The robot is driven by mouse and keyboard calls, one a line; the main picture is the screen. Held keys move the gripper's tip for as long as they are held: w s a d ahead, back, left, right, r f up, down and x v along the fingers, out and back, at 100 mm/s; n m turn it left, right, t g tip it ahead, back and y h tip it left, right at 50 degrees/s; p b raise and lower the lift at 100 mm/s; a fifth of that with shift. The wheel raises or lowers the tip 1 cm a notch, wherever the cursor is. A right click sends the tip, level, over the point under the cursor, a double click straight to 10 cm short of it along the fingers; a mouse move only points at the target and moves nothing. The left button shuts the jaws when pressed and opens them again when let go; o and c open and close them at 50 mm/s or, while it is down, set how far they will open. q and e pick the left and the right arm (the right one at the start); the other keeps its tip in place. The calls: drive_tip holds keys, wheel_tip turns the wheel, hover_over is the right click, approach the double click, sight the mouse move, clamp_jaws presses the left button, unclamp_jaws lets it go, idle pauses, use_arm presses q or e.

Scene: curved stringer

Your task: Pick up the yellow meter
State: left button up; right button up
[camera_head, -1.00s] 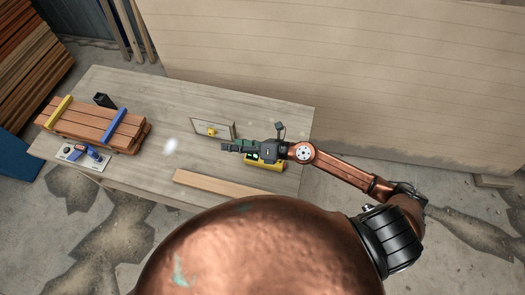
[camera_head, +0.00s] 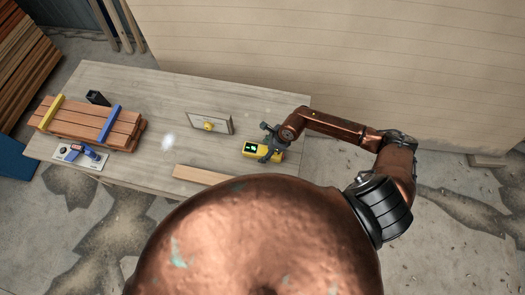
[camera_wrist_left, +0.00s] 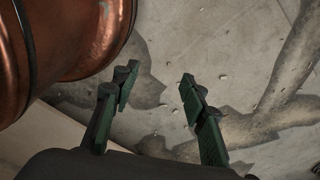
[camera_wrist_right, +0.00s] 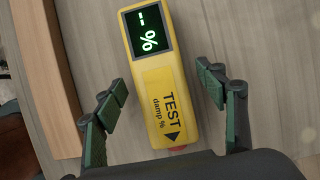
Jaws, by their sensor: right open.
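The yellow meter (camera_head: 258,150) lies on the right part of the table in the head view. In the right wrist view the meter (camera_wrist_right: 153,75) shows a dark screen with green "-- %" and the words "TEST damp %". My right gripper (camera_head: 269,145) is over the meter, and its fingers hide part of it. In the right wrist view the right gripper (camera_wrist_right: 162,92) is open, with one finger on each side of the meter's lower end and a gap on both sides. My left gripper (camera_wrist_left: 157,85) is open and empty, with concrete floor behind it.
On the table (camera_head: 170,110) a wooden strip (camera_head: 200,175) lies near the meter. A small framed board with a yellow knob (camera_head: 209,126) stands behind. Stacked planks (camera_head: 85,122), a yellow bar (camera_head: 51,112), a blue bar (camera_head: 109,124) and a blue tool (camera_head: 82,151) are at the left.

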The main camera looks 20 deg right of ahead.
drive_tip(key=shift+x, duration=0.75)
drive_tip(key=c, duration=1.6)
